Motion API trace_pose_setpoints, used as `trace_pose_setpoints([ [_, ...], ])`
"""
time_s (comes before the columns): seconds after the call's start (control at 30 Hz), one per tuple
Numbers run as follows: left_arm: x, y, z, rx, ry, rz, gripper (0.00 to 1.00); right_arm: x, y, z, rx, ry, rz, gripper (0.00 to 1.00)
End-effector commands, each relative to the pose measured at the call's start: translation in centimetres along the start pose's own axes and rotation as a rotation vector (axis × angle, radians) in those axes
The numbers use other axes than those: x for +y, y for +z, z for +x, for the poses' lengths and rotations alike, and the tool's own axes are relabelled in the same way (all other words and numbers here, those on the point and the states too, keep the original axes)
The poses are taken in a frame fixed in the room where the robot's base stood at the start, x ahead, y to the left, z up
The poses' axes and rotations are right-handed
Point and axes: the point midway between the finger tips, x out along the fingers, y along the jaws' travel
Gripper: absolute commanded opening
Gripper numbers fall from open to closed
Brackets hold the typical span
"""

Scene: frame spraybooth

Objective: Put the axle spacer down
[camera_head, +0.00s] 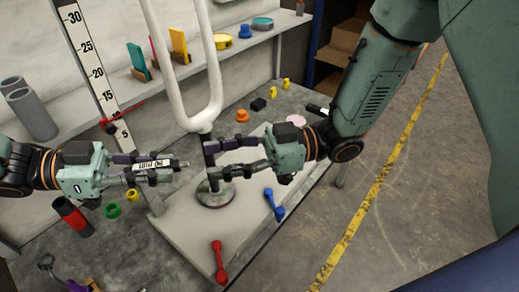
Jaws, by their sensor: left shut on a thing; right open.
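My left gripper (172,166) is shut on a slim pale piece (150,165) with dark upside-down lettering that looks like "60 mm"; I take it to be the axle spacer. The fingers hide part of it. It is held above the grey bench (180,222), left of the white fork (212,85). The fork stands upright, its prongs upward, on a round metal foot (215,193). My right gripper (212,158) is open, its fingertips beside the fork's lower stem. I cannot tell whether they touch it.
A red wrench (218,262) and a blue wrench (274,204) lie near the bench's front edge. A green ring (112,210), a yellow ring (132,195) and a red-black cylinder (72,216) stand below my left gripper. A ruler (92,70) rises behind. Bare bench shows left of the red wrench.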

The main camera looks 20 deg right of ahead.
Motion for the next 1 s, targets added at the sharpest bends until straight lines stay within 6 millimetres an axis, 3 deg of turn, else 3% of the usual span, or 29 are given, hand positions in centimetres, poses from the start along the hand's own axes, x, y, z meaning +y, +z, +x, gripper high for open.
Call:
trace_pose_setpoints([
  [0.5, 0.0, 0.0, 0.0, 0.0, 0.0, 0.0, 0.0, 0.1, -0.1, -5.7, 0.002, 0.002, -0.001, 0.46],
  [1.0, 0.1, -0.3, -0.4, 0.002, -0.02, -0.002, 0.0, 0.0, 0.0, -6.7, -0.001, -0.001, -0.001, 0.46],
])
